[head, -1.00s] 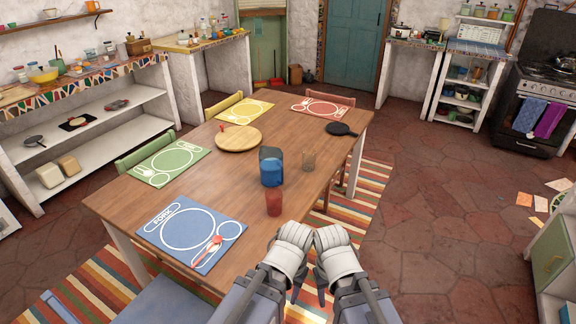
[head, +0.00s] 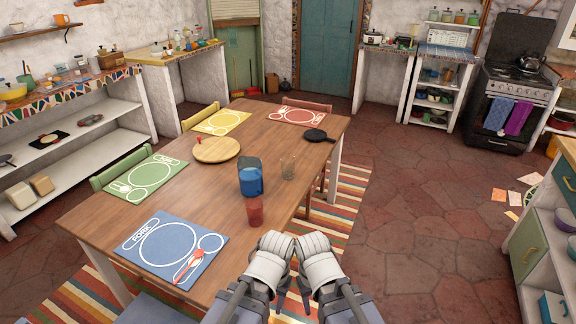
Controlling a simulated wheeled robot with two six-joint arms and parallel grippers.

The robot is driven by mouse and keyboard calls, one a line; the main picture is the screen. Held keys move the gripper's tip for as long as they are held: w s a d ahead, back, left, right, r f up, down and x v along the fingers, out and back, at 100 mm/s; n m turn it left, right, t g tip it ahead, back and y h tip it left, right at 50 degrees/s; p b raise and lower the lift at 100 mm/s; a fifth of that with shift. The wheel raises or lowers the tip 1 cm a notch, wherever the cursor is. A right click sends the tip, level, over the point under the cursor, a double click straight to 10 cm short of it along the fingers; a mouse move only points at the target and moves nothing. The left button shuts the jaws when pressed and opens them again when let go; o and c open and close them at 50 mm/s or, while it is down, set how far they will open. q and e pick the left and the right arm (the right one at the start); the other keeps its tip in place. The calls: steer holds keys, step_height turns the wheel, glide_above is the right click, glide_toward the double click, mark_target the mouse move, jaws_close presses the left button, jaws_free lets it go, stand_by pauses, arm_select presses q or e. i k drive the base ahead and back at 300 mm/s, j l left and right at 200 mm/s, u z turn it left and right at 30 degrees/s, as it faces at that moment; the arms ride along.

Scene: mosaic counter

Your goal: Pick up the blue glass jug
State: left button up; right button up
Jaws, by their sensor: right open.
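The blue glass jug (head: 251,178) stands upright on the wooden table (head: 205,205), right of the table's middle. A red cup (head: 255,212) stands just in front of it and a clear glass (head: 288,167) stands to its right. My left gripper (head: 280,294) and my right gripper (head: 305,296) are side by side at the bottom middle, near the table's right edge. Both are apart from the jug. The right gripper's fingers point down and away from me, and it holds nothing. The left gripper's fingers are mostly hidden by its wrist, so its jaws cannot be made out.
A round wooden board (head: 216,150) and a black pan (head: 318,135) lie farther back on the table. A blue placemat (head: 150,262) with red cutlery lies front left. The floor (head: 420,230) right of the table is open, beyond the striped rug (head: 345,205).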

mark_target(250, 175)
steer(key=i+l+u, duration=0.25)
steer(key=i+l, duration=0.15)
steer(key=i+l+u, duration=0.25)
steer(key=i+l, duration=0.25)
steer(key=i+l+u, duration=0.25)
steer(key=l, duration=0.4)
steer(key=i, duration=0.45)
